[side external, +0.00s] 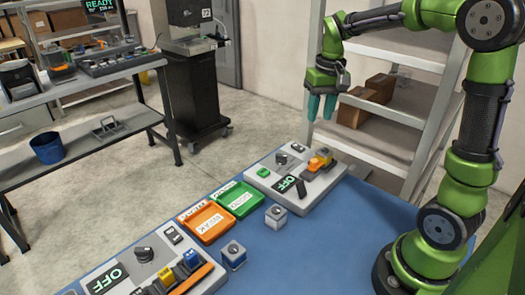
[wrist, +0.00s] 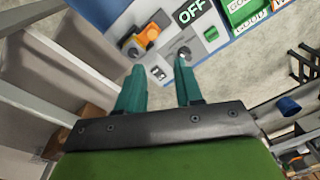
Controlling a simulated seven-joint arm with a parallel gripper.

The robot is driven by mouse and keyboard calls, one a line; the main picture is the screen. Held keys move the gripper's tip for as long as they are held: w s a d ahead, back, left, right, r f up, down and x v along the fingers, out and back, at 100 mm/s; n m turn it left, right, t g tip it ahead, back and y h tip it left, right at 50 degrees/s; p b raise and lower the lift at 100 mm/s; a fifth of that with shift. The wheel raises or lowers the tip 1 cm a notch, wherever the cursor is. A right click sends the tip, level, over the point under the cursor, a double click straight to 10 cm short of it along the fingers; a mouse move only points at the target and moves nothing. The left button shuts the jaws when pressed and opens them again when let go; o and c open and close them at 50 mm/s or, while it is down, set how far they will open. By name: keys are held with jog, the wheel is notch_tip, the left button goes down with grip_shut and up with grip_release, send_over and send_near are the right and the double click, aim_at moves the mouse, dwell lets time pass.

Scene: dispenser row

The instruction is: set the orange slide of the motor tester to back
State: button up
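A grey control box (side external: 262,178) at the far end of the blue table carries an orange slide (side external: 321,159), a black knob, a green button and a display reading OFF. No label naming the motor tester is legible. The orange slide also shows in the wrist view (wrist: 149,34), with a yellow-orange part beside it. My gripper (side external: 321,108) is above and beyond this box, open and empty, fingers pointing down. In the wrist view my gripper (wrist: 160,64) has its two teal fingers apart, touching nothing, with the knob (wrist: 184,52) showing near the right fingertip.
A second box (side external: 140,262) with an OFF display, knob and yellow and blue levers is at the near left. Orange (side external: 207,222) and green (side external: 238,198) trays lie between the boxes. Two small grey blocks (side external: 276,216) (side external: 233,256) stand nearby. A ladder-like rack (side external: 400,110) rises behind my gripper.

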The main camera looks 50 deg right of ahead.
aim_at(314, 160)
jog(key=shift+n+g, duration=0.3)
jog(key=shift+g, duration=0.2)
jog(key=f, duration=1)
jog(key=d+f, duration=0.1)
jog(key=f, duration=0.4)
jog(key=shift+w+d+f, duration=0.1)
jog(key=shift+w+f, duration=0.1)
jog(key=shift+w, duration=0.05)
jog(key=shift+c, duration=0.4)
grip_shut()
